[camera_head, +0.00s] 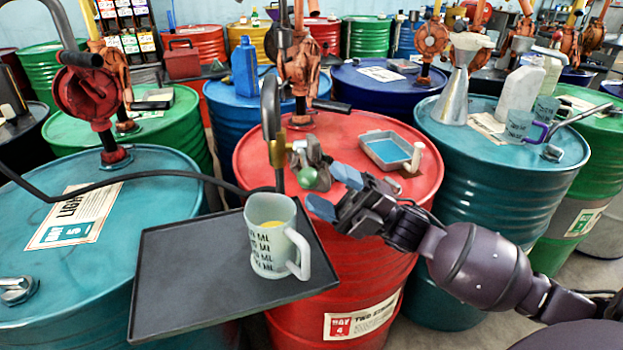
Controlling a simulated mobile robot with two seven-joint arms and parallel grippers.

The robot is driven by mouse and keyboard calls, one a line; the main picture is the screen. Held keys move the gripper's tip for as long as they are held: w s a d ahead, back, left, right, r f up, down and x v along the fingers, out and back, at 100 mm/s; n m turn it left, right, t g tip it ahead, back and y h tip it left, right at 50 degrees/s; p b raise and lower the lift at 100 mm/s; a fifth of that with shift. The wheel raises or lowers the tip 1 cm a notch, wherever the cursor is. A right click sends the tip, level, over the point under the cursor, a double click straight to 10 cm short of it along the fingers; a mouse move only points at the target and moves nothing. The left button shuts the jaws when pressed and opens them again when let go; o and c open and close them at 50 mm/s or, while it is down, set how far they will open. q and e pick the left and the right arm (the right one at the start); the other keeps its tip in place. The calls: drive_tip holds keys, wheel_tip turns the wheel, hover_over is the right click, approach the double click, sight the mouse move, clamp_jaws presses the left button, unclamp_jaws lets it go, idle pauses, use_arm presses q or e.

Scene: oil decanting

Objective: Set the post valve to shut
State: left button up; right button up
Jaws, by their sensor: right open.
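The post valve (277,152) shows as a brass fitting on a dark upright pipe in front of the red drum. Grey metal parts and a round green knob (308,177) sit just right of it; I cannot tell clearly how they join or which way the valve is set. My right gripper (335,190) comes in from the right with its blue fingertips apart, just right of the green knob. The fingers look empty, and I cannot tell whether they touch the knob. My left gripper is out of view.
A measuring jug (268,240) with yellow liquid stands on a black tray (190,275) below the valve. A grey pan (385,150) with blue liquid and a red hand pump (298,65) sit on the red drum (340,125). A black hose crosses left.

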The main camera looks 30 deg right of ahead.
drive_tip(key=v, duration=0.6)
drive_tip(key=shift+d+f, duration=0.2)
drive_tip(key=shift+s, duration=0.1)
